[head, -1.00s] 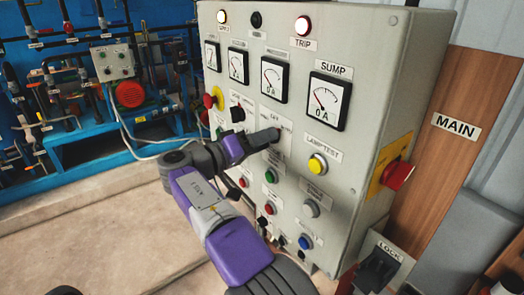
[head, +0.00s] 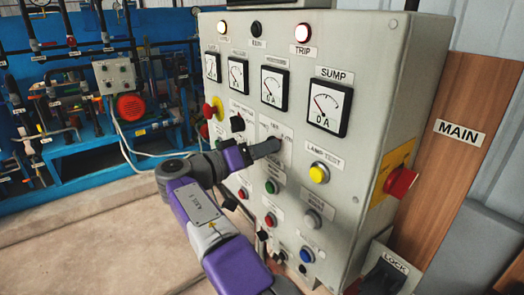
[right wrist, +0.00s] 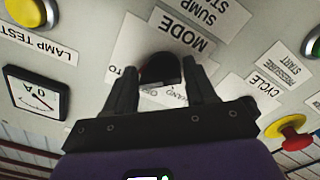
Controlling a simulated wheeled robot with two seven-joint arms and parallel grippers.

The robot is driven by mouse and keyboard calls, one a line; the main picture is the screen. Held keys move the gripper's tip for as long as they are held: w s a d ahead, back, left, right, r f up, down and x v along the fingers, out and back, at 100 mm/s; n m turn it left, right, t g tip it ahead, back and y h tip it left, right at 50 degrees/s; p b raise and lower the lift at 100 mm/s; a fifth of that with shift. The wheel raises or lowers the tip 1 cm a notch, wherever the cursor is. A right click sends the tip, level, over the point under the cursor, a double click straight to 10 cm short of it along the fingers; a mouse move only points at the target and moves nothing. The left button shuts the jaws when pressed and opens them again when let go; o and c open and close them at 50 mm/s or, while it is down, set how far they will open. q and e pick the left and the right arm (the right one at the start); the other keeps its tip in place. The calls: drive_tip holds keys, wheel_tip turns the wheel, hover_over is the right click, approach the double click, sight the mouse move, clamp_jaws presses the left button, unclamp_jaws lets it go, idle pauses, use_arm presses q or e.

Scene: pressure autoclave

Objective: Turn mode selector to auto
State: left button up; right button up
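The mode selector (right wrist: 160,68) is a black round knob under a label reading MODE, upside down in the right wrist view. Printed position words, including OFF and HAND, sit around it and are partly covered. The knob's pointer direction cannot be told. My left gripper is not in view.
The grey control panel (head: 375,60) carries meters, lamps and buttons. A red switch (head: 401,181) is on the panel's side.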

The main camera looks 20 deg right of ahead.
drive_tip(key=shift+o, duration=1.4)
drive_tip(key=shift+a, duration=0.1)
drive_tip(key=p+v, duration=0.1)
drive_tip(key=v, duration=0.6)
drive_tip(key=shift+a, duration=0.15)
drive_tip(key=shift+s, duration=0.1)
